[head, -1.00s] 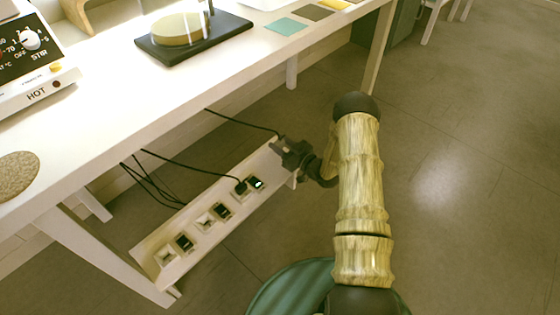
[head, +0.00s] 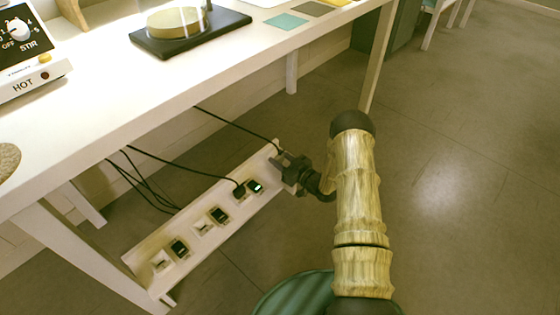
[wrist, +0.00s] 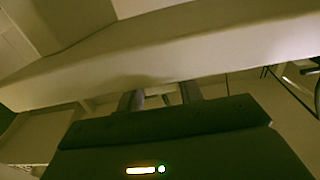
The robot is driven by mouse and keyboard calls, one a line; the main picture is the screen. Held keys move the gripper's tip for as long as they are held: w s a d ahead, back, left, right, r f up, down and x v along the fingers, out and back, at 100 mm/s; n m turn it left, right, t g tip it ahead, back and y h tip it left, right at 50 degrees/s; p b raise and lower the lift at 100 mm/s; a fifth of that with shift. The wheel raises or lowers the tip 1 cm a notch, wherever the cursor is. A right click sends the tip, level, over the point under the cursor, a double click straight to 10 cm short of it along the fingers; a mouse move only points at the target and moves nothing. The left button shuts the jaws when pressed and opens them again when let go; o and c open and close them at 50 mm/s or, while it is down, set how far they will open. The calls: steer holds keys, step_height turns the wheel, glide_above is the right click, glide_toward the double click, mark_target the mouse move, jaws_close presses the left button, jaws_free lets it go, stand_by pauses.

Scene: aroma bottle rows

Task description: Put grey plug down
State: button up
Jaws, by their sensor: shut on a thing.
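My gripper (head: 283,162) is at the far right end of the white power strip (head: 225,228) under the table in the head view. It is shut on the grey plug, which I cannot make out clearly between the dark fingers. A thin black cord (head: 235,125) runs from under the table to the fingertips. In the wrist view, the gripper (wrist: 160,97) shows two fingers reaching toward a pale ledge. Whether the plug touches the strip is hidden.
Other sockets look empty. The white table (head: 160,95) overhangs the strip, with a hot plate (head: 30,55) on top. Floor to the right is clear.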

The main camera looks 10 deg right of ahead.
steer(key=o, duration=0.5)
steer(key=shift+f, duration=0.15)
steer(key=o, duration=0.5)
